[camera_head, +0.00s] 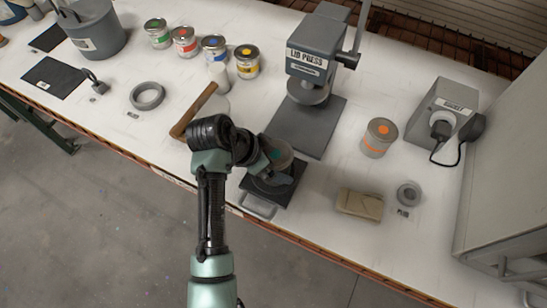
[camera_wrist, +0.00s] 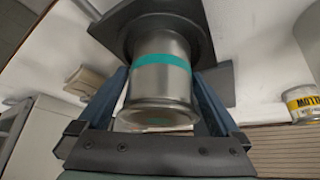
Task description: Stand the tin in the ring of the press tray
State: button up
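The tin (camera_wrist: 160,80), grey metal with a teal band, stands between the fingers of my gripper (camera_wrist: 160,85) in the wrist view. Its teal-dotted lid also shows in the head view (camera_head: 277,153), facing up. Both fingers lie close along the tin's sides and appear shut on it. The press tray (camera_head: 262,207) is a dark square plate with a front handle, below my gripper. Its dark round ring (camera_wrist: 205,40) surrounds the tin's far end in the wrist view. Whether the tin's base rests inside the ring or hovers just above is hidden.
The lid press (camera_head: 310,125) stands behind the tray. An orange-marked tin (camera_head: 379,138), a tan block (camera_head: 360,204) and a small grey ring (camera_head: 409,194) are to the right. Several colour tins (camera_head: 214,48) stand at the back left. A wooden-handled tool (camera_head: 195,110) lies left of my wrist.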

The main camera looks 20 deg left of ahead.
jog(key=v, duration=1.2)
jog(key=shift+r+b, duration=0.15)
jog(key=shift+b, duration=0.15)
jog(key=w+d+r+n+t+y, duration=0.1)
jog(key=w+d+r+t, duration=0.2)
jog(key=r, duration=0.5)
jog(key=w+d+r+n+t+y, duration=0.1)
jog(key=w+d+r+t+y, duration=0.1)
jog(key=w+r+t, duration=0.35)
jog(key=w+d+r+n+t+y, duration=0.15)
jog(key=w+r, duration=0.35)
jog(key=r, duration=0.5)
jog(key=s+d+r+n+t, duration=0.1)
jog(key=s+d+r+t, duration=0.2)
jog(key=r, duration=0.6)
jog(key=s+d+r+n+t, duration=0.1)
jog(key=s+d+r+t, duration=0.3)
jog(key=r, duration=0.5)
jog(key=s+d+r+n+t, duration=0.1)
jog(key=s+d+r+t, duration=0.3)
jog(key=s+r, duration=0.3)
notch_tip(320, 180, up, 2)
jog(key=shift+d+r+n+t+h, duration=0.15)
jog(key=shift+n+t+h, duration=0.25)
jog(key=shift+t, duration=0.4)
